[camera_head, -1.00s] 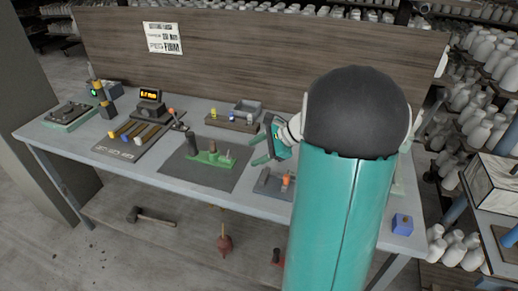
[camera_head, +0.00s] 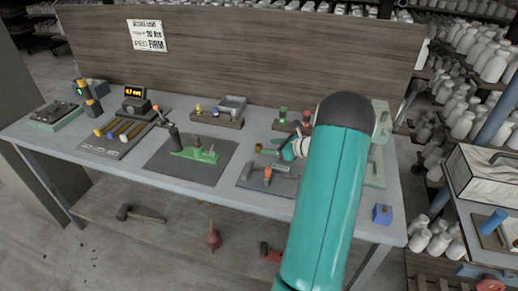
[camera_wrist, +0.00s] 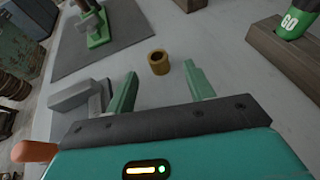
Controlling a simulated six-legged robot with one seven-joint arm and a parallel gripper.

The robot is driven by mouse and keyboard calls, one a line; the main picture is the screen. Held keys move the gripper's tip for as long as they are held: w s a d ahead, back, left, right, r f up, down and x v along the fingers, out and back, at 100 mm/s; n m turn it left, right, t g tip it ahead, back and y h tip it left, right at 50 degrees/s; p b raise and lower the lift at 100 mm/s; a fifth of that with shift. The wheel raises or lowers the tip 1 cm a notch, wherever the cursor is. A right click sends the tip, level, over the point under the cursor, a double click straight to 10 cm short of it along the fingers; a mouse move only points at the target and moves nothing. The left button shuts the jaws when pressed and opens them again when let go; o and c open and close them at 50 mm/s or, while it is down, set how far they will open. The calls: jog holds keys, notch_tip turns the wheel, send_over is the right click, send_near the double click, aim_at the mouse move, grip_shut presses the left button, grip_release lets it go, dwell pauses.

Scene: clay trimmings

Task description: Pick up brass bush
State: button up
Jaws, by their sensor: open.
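The brass bush (camera_head: 259,147) is a small gold-brown ring standing upright on the grey bench, just left of my gripper in the head view. In the wrist view the brass bush (camera_wrist: 159,63) shows its open top and lies beyond the fingertips, roughly between their lines. My gripper (camera_head: 280,149) is open and low over the bench. In the wrist view my gripper (camera_wrist: 161,73) has its two green fingers spread with nothing between them. The bush appears apart from both fingers.
A grey fixture with an orange knob (camera_head: 267,174) stands in front of my gripper. A dark mat with a green stand (camera_head: 195,154) is to the left. A wooden block with green and red pegs (camera_head: 291,127) is behind. A blue cube (camera_head: 382,214) sits at the right.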

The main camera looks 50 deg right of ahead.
aim_at(259, 144)
jog(key=shift+x, duration=3.15)
jog(key=shift+a, duration=0.2)
jog(key=c, duration=1.1)
jog(key=shift+r, duration=0.1)
jog(key=shift+r, duration=0.45)
notch_tip(259, 144, up, 2)
jog(key=shift+r, duration=0.2)
jog(key=s+a+r, duration=0.9)
jog(key=a, duration=0.1)
jog(key=shift+s+r, duration=0.25)
jog(key=shift+s, duration=0.05)
jog(key=shift+a, duration=0.1)
